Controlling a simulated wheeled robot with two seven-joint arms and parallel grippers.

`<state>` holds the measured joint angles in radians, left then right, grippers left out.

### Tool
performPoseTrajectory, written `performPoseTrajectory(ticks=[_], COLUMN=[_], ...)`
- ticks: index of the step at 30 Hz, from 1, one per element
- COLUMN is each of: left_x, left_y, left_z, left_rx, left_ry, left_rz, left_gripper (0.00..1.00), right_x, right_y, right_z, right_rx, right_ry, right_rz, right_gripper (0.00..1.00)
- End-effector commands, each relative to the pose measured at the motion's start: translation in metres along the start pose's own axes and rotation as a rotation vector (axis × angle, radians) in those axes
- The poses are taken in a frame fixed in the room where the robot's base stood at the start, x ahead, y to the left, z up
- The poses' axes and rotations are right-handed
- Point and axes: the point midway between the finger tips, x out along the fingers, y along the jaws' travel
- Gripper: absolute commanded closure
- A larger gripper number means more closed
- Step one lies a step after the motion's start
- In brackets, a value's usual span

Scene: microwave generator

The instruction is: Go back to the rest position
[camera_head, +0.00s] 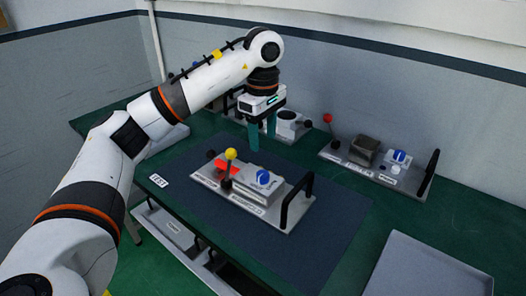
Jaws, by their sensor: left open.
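My left arm comes in from the left and reaches over the table. My left gripper (262,133) points down with its teal fingers apart, open and empty. It hangs behind the nearer device on the dark mat, apart from it as far as I can see. That device is a grey plate (274,213) with a yellow-knobbed lever (231,154), a red part (227,168), a box with a blue knob (263,177) and a black handle (298,200). My right gripper is not in view.
A second plate with a red-knobbed lever (328,118), a dark block (364,150) and a blue knob (399,156) stands at the back right. Another device (287,124) is partly hidden behind my gripper. A grey tray (428,268) lies front right. The mat's front (300,262) is clear.

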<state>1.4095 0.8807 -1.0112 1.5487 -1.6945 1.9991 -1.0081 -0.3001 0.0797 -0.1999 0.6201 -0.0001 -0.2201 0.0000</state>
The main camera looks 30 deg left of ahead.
Motion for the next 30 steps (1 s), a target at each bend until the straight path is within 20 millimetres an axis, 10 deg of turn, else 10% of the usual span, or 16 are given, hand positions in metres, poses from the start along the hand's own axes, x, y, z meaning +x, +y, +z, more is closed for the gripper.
performPoseTrajectory(ticks=[21,30], left_x=[-0.013,-0.062], left_y=[0.000,0.000], left_z=[0.000,0.000], left_rx=[0.000,0.000], left_ry=[0.000,0.000], left_rz=[0.000,0.000], left_gripper=[0.48,0.48], right_x=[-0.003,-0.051], right_y=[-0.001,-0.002], right_z=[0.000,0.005], right_rx=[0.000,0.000], right_ry=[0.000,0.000], right_rz=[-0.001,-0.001], right_gripper=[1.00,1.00])
